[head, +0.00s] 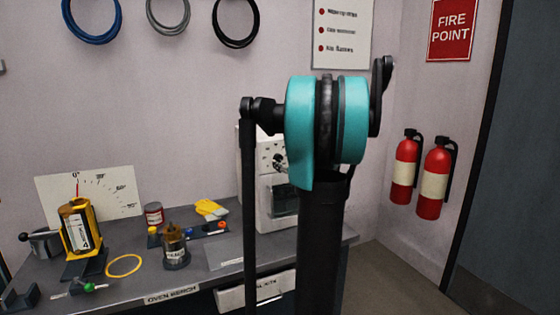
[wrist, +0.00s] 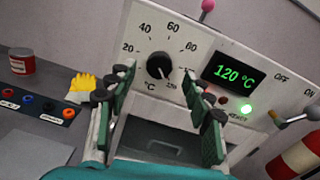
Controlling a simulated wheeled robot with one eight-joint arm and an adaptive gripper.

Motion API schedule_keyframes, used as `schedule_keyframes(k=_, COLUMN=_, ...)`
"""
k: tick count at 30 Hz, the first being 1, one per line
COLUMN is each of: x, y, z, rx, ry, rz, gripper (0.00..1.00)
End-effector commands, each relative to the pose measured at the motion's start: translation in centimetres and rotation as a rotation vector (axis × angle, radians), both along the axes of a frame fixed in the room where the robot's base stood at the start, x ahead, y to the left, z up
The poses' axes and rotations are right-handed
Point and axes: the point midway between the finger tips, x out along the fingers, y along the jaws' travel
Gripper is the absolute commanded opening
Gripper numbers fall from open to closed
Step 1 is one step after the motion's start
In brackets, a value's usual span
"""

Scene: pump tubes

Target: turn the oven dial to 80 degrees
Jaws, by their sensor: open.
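The oven is a white box; its front panel (wrist: 135,35) fills the wrist view. It also shows in the head view (head: 249,200), partly behind my arm. The round black dial (wrist: 159,66) has a scale around it with 20, 40, 60 and 80 readable; the higher marks are small or hidden. Its pale pointer mark seems to point down and right. The green display (wrist: 234,74) reads 120 °C. My gripper (wrist: 160,76) is open and empty, its fingers left and right of the dial in the picture. I cannot tell whether they touch the panel.
A green lamp (wrist: 246,109) is lit beside a red one (wrist: 222,100). An OFF/ON lever (wrist: 300,117) sticks out at the right. A pink-tipped rod (wrist: 207,6) rises above. Left on the bench are a red tin (wrist: 22,62) and yellow gloves (wrist: 84,86).

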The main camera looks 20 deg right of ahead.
Motion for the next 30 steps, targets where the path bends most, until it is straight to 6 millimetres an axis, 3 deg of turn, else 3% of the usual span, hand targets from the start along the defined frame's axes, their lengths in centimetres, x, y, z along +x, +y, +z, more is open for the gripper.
schedule_keyframes(k=3, x=1.9, y=0.2, z=0.0, rx=0.0, ry=0.0, rz=0.002, gripper=0.51)
schedule_keyframes(k=9, x=3.7, y=0.3, z=0.0, rx=0.0, ry=0.0, rz=0.001, gripper=0.51)
schedule_keyframes(k=20, x=4.0, y=0.3, z=0.0, rx=0.0, ry=0.0, rz=0.0, gripper=0.5)
schedule_keyframes(k=30, x=4.0, y=0.3, z=0.0, rx=-0.001, ry=0.0, rz=0.001, gripper=0.08)
